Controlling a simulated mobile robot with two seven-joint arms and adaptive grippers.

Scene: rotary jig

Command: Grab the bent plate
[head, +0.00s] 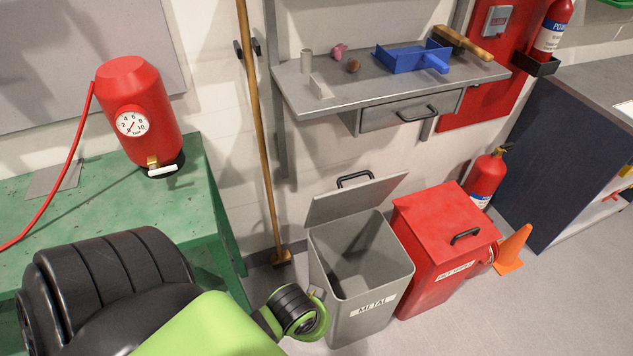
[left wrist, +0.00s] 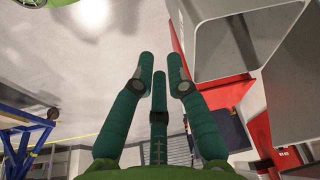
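I cannot make out a clearly bent plate in either view. A thin grey plate (head: 55,180) lies on the green table at the left in the head view; I cannot tell whether it is bent. My left arm fills the lower left, and its green and black end is in front of the metal bin; its fingers do not show there. In the left wrist view my left gripper (left wrist: 161,62) has its green fingers apart, with nothing between them. My right gripper is in neither view.
The grey metal bin (head: 376,283) stands open beside a closed red bin (head: 420,275). A red tank (head: 140,115) stands on the green table (head: 110,215). A wall shelf (head: 390,92) holds a blue dustpan (head: 405,58) and small items. An orange cone (head: 512,248) stands right.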

